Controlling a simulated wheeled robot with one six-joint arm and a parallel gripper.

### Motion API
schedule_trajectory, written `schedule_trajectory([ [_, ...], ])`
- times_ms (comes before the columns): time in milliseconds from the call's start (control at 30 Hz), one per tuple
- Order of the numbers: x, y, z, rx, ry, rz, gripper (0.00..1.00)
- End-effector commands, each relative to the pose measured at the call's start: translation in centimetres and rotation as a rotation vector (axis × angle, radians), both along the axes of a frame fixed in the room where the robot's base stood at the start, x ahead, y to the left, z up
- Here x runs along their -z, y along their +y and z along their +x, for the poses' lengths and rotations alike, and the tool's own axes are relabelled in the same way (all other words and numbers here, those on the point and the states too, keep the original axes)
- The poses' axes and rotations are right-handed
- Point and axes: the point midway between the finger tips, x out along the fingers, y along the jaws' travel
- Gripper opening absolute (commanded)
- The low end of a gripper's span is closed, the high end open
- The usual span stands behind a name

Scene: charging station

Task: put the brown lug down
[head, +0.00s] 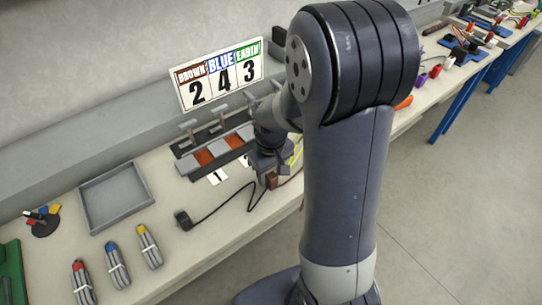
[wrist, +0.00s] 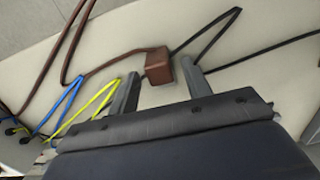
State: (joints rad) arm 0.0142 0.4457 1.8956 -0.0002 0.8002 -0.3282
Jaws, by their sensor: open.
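The brown lug (wrist: 158,66) is a small brown block on the pale bench top in the wrist view, with a brown cable (wrist: 112,62) running from it to the left. My gripper (wrist: 159,70) is open around it, one finger on each side, with a gap showing at both. The lug sits at the level of the fingertips. In the head view my gripper (head: 266,172) is low over the bench, and the brown lug (head: 271,180) shows just below it, partly hidden by the gripper.
A sign (head: 220,76) reads brown 2, blue 4, earth 3. A terminal block (head: 212,149) with orange parts and number cards stands below it. Blue (wrist: 60,108) and yellow (wrist: 92,108) cables lie left of the fingers. A grey tray (head: 103,226) and a black plug (head: 183,219) lie leftward.

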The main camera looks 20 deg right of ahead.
Motion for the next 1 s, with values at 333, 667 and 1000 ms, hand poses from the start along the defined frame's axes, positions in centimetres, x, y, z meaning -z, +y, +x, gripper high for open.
schedule_trajectory([
  [333, -7.5, 0.0, 0.1, 0.000, -0.006, 0.000, 0.47],
  [667, -10.6, 0.0, 0.0, 0.000, 0.000, 0.000, 0.47],
  [1000, -10.5, 0.0, 0.0, 0.000, 0.001, 0.000, 0.47],
])
